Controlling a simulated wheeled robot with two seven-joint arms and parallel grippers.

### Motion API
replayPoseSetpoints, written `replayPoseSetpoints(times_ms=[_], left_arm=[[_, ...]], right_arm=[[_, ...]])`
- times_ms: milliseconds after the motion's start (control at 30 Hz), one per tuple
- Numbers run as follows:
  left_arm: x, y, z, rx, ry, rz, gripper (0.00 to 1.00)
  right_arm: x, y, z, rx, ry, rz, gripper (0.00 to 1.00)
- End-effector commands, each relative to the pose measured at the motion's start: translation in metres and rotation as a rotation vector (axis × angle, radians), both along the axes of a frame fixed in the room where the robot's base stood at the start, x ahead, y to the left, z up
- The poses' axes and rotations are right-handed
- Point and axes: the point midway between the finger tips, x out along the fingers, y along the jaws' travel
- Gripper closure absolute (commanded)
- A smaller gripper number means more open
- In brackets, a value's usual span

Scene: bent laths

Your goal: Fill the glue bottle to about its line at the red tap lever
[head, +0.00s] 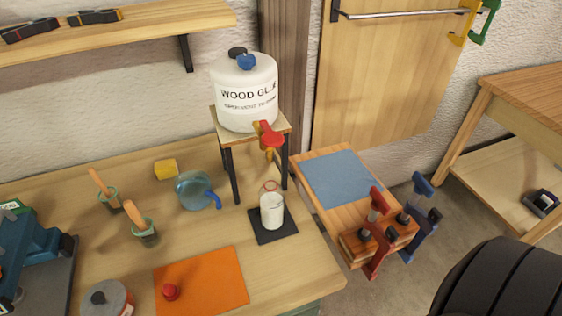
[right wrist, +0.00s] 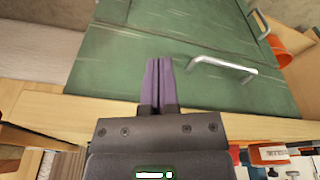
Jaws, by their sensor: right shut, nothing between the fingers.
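In the head view a white tank marked WOOD GLUE (head: 245,95) stands on a small raised stand. Its red tap lever (head: 271,135) sits on a yellow tap at the tank's lower front. The glue bottle (head: 272,210) stands upright below the tap on a black pad (head: 288,233). It looks largely white inside, with a red ring at its top; its fill line is too small to make out. No glue stream is clear. My right gripper (right wrist: 158,85) is shut and empty in the right wrist view, away from the bottle. My left gripper is not in view.
A round clear jug (head: 193,190) with a blue handle, brush pots and a yellow block stand left of the stand. An orange mat (head: 225,280) with a red cap lies in front. Clamped laths (head: 365,240) are at right. A green cabinet (right wrist: 150,35) faces my right gripper.

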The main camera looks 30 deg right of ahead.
Motion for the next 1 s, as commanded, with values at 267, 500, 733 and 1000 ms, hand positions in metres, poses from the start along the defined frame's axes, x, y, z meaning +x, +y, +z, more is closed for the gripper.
replayPoseSetpoints(times_ms=[267,500,733,1000], left_arm=[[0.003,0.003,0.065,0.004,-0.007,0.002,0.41],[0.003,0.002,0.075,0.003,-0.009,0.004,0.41],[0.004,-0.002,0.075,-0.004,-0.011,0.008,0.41],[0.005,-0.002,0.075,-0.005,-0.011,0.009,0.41]], right_arm=[[0.058,0.006,0.192,0.058,-0.269,-0.031,1.0],[0.138,-0.013,0.288,0.124,-0.969,-0.12,1.0],[0.148,-0.053,0.341,0.047,-1.521,-0.242,1.0],[0.135,-0.069,0.361,-0.019,-1.73,-0.294,1.0]])
